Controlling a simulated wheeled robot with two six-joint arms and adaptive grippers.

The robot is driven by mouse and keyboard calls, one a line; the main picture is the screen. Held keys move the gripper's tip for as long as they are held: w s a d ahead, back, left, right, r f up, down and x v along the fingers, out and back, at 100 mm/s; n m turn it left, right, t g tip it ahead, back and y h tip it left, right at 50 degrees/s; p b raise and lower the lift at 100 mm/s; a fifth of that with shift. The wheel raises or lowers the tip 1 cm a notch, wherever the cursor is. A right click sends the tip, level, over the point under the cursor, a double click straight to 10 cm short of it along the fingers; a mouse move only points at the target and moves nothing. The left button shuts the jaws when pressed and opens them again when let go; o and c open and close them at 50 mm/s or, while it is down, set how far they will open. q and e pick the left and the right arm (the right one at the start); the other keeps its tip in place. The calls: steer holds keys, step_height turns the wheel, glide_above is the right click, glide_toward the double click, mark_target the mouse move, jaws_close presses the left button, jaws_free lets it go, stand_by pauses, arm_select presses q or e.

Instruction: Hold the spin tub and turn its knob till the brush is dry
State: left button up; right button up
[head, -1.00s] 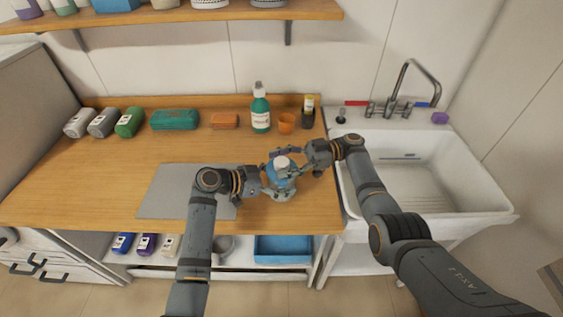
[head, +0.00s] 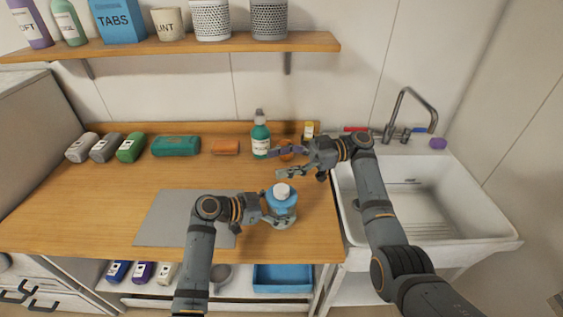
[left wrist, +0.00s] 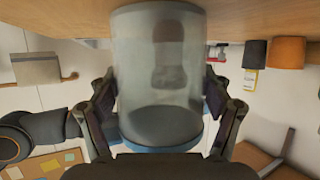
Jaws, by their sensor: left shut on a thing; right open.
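The spin tub (head: 282,208) stands upright near the counter's front edge, with a blue lid and a white knob (head: 282,189) on top. My left gripper (head: 277,212) is shut around the tub from the left. In the left wrist view the tub's clear wall (left wrist: 135,80) fills the middle, with my left fingers (left wrist: 160,112) on both sides. A dark shape, seemingly the brush (left wrist: 168,55), shows blurred inside it. My right gripper (head: 281,162) is open and empty, behind and above the tub, apart from the knob. Whether the brush is wet cannot be seen.
A grey mat (head: 165,220) lies left. The white sink (head: 400,185) is right. The counter's left middle is free.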

mark_target(289, 193)
steer(key=s+d+f+m+t+h, duration=0.1)
steer(key=s+d+f+m+t, duration=0.5)
steer(key=d+f+m+t, duration=0.55)
steer(key=w+a, duration=0.2)
steer(key=a, duration=0.2)
steer(key=w+a+n+t, duration=0.1)
steer(key=w+a, duration=0.1)
steer(key=a, duration=0.1)
steer(key=w+a+r+n+t, duration=0.1)
steer(key=w+a, duration=0.1)
steer(key=a, duration=0.2)
steer(key=shift+a+r+n, duration=0.1)
steer(key=shift+a+n, duration=0.15)
steer(key=shift+a, duration=0.05)
steer(key=shift+c, duration=0.4)
steer(key=c, duration=1.1)
steer(key=shift+g, duration=0.35)
